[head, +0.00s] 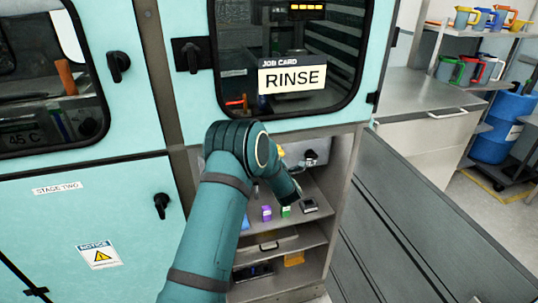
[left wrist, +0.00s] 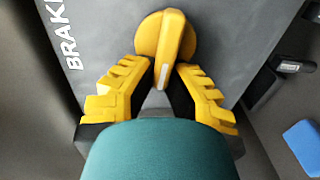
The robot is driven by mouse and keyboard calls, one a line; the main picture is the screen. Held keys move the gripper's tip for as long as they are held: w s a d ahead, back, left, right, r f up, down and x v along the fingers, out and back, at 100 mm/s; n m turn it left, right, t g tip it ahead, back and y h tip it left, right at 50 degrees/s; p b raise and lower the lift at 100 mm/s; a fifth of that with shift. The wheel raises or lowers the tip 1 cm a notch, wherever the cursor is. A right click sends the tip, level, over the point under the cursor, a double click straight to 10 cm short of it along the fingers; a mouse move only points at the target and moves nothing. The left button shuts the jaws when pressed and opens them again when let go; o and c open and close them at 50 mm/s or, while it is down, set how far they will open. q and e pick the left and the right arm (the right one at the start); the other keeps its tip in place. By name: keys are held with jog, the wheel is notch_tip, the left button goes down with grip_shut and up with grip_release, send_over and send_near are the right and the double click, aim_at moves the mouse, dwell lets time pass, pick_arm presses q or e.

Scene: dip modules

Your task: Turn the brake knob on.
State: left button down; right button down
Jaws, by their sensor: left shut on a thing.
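The brake knob (left wrist: 164,33) is a round yellow knob with a raised grip bar, on a dark grey panel. White lettering beside it reads "BRAK", the rest cut off. My left gripper (left wrist: 166,66) has its yellow fingers on both sides of the bar and is shut on it. The bar stands nearly upright in the left wrist view, leaning slightly. In the head view my left arm reaches into the open bay under the "RINSE" window and hides most of the panel and the knob. A small yellow patch shows beside the arm. My right gripper is not in view.
A purple block (head: 266,213), a green block (head: 286,211) and a dark device (head: 309,205) stand on the bay shelf (head: 318,232). The bay's right wall (head: 341,190) is close to my arm. Black door handles (head: 161,205) stick out at left.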

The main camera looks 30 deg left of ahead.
pick_arm(q)
jog(key=shift+n, duration=0.5)
jog(key=c, duration=1)
grip_release()
jog(key=shift+f, duration=0.1)
jog(key=shift+d, duration=0.1)
jog(key=v, duration=1.2)
